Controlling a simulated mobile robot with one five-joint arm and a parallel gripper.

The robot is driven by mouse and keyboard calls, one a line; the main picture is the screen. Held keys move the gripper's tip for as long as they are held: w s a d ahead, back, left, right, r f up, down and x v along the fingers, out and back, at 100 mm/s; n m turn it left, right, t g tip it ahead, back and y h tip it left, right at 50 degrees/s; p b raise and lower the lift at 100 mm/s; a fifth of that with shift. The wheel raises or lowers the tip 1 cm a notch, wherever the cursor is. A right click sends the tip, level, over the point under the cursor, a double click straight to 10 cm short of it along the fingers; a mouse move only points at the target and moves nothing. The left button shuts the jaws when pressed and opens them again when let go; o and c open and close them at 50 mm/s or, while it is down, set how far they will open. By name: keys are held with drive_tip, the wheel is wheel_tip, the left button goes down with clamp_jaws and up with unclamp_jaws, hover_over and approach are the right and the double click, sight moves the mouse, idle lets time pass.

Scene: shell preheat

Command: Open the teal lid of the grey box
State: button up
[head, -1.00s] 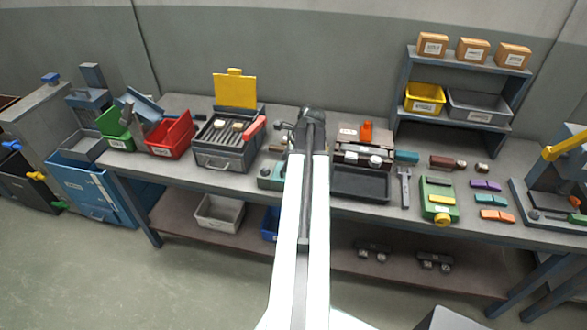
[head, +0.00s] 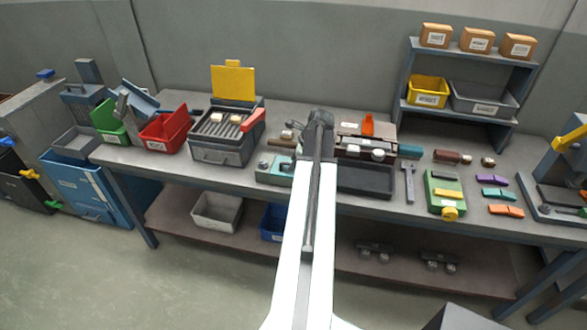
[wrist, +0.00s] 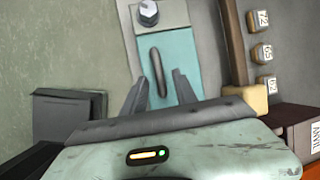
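The grey box with the teal lid (head: 272,171) sits near the front edge of the workbench, just left of my arm and partly hidden by it in the head view. In the wrist view the teal lid (wrist: 182,62) shows with a dark bar handle (wrist: 157,72) on it. A round silver knob (wrist: 148,12) is on the grey part beside the lid. My gripper (wrist: 159,84) is open, its two dark fingers apart on either side of the handle's near end. I cannot tell the height of the fingertips above the lid. The lid appears shut.
A strip with small labelled blocks (wrist: 262,52) lies right of the lid in the wrist view. In the head view a grey toaster-like box with a raised yellow lid (head: 232,82) stands left, and a black tray (head: 365,178) lies right of my arm.

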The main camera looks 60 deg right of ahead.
clamp_jaws()
idle(1.4)
